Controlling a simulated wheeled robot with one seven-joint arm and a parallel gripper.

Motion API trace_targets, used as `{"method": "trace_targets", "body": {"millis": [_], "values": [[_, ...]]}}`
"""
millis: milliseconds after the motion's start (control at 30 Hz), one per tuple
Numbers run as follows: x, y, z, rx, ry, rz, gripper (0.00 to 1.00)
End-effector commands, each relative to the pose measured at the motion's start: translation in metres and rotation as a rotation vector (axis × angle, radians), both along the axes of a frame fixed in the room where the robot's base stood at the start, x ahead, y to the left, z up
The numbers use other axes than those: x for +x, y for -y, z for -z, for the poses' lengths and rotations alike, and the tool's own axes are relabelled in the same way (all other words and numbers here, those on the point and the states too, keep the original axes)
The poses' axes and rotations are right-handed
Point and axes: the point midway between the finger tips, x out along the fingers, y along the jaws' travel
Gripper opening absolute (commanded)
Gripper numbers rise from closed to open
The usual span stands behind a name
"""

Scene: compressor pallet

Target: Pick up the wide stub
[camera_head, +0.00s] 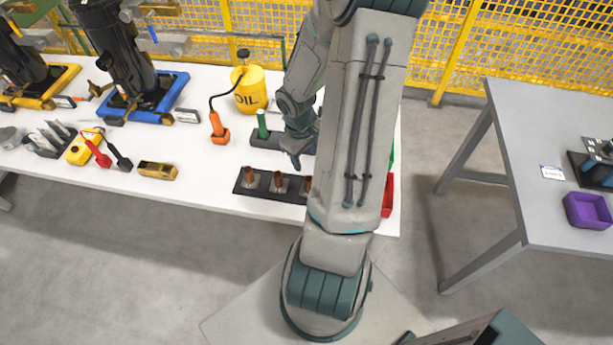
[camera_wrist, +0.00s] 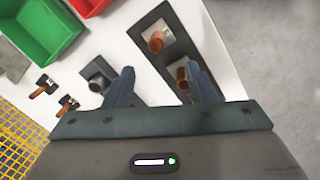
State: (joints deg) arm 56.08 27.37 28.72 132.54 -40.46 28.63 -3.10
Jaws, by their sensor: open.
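A black plate (camera_head: 264,188) at the front edge of the white table holds upright copper-brown stubs (camera_head: 249,173). In the wrist view the plate (camera_wrist: 172,53) bears one thick copper stub (camera_wrist: 157,40) near its end and another (camera_wrist: 183,75) beside my right finger. Which is the wide stub I cannot tell for sure. My gripper (camera_head: 295,160) hangs just behind the plate, pointing down. In the wrist view my gripper (camera_wrist: 160,77) is open, with nothing held between its fingers. My arm hides the plate's right end in the head view.
Behind the plate is a dark holder (camera_head: 266,140) with a green stub (camera_head: 262,122). A red bin (camera_wrist: 88,5) and a green bin (camera_wrist: 42,35) stand at the table's end. A grey table (camera_head: 525,120) is right.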

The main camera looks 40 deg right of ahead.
Motion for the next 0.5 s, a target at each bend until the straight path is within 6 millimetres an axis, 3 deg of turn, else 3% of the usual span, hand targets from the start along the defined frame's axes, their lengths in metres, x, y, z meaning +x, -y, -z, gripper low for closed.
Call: {"method": "trace_targets", "body": {"millis": [333, 500], "values": [[-0.001, 0.012, 0.030, 0.088, 0.040, -0.016, 0.51], [0.000, 0.011, 0.063, 0.090, 0.037, -0.019, 0.51]]}}
